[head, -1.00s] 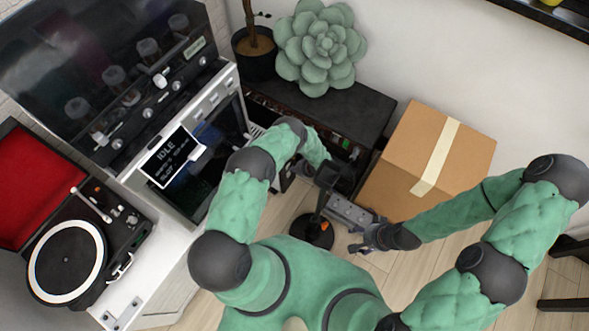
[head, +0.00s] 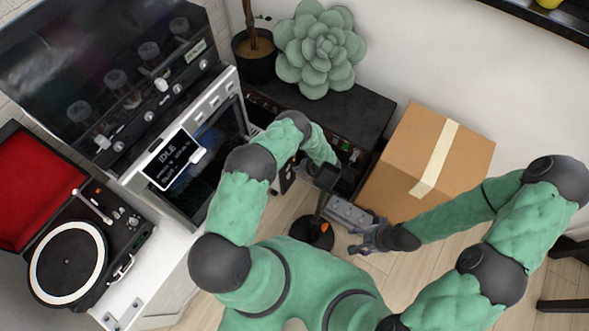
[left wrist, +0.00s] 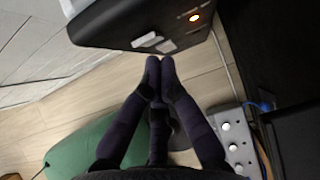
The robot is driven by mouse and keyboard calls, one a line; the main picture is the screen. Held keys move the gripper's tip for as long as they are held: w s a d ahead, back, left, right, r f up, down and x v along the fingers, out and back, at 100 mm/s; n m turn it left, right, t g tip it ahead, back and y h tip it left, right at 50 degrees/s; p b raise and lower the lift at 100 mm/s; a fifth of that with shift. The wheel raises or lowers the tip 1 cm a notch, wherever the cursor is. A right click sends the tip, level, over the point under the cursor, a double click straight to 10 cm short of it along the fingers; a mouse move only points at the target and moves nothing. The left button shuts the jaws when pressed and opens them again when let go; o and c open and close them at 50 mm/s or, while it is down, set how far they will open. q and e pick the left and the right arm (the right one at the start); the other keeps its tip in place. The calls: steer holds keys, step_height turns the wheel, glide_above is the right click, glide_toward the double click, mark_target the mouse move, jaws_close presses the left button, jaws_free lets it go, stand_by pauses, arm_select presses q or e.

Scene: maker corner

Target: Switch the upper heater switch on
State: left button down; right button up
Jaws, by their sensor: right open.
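The heater (left wrist: 140,18) is a dark box at the top of the left wrist view. Two pale switches sit side by side on its face, one larger (left wrist: 147,40) and one smaller (left wrist: 167,47); I cannot tell their positions. In the head view my left arm largely hides this gripper, beside a dark box edge (head: 287,182) that appears to be the heater.
A cardboard box (head: 415,165) stands right, a dark low cabinet (head: 350,112) behind. A white machine (head: 215,115) and turntable (head: 68,262) are left. Wooden floor (head: 390,275) shows.

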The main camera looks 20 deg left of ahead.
arm_select(q)
steer(key=v, duration=0.9)
steer(key=shift+s+d+r, duration=0.1)
steer(key=shift+d, duration=0.05)
